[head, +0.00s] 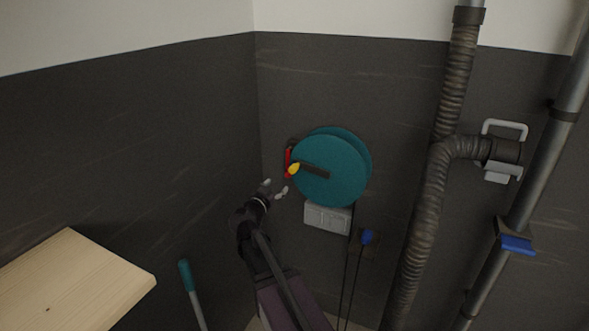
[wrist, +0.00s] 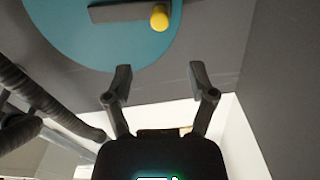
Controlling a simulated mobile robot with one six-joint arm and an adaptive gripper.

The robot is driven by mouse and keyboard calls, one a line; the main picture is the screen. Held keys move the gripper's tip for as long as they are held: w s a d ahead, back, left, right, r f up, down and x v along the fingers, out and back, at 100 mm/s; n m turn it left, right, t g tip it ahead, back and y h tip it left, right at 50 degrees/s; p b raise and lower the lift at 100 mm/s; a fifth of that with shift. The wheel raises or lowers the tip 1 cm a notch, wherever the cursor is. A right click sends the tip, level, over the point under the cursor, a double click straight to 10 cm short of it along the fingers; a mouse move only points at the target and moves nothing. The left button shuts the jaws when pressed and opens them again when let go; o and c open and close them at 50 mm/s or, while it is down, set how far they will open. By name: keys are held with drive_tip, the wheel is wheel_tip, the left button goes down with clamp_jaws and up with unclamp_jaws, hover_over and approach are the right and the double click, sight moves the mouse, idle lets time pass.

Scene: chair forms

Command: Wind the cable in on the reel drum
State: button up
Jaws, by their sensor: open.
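The teal reel drum (head: 335,186) is mounted on the dark back wall; it also fills the upper left of the wrist view (wrist: 60,35). A dark crank arm (head: 315,171) lies across its face, with a yellow knob (head: 293,169) at its left end. In the wrist view the yellow knob (wrist: 159,18) is at the top, beyond the fingertips. My gripper (head: 275,188) is open and empty, just below and left of the knob, apart from it. Its two fingers (wrist: 160,75) are spread in the wrist view. Dark cables (head: 347,270) hang below the drum.
A red part (head: 288,160) sits beside the drum's left edge. A grey box (head: 328,217) and a blue fitting (head: 367,237) are below it. A ribbed hose (head: 430,200) and pipe (head: 545,150) run at right. A wooden board (head: 75,280) and teal-handled stick (head: 186,275) are at lower left.

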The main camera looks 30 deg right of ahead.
sight(291, 171)
drive_tip(key=shift+w+d, duration=0.1)
drive_tip(key=shift+w, duration=0.05)
drive_tip(key=x, duration=1.3)
drive_tip(key=shift+w+d, duration=0.1)
drive_tip(key=shift+d, duration=0.1)
clamp_jaws()
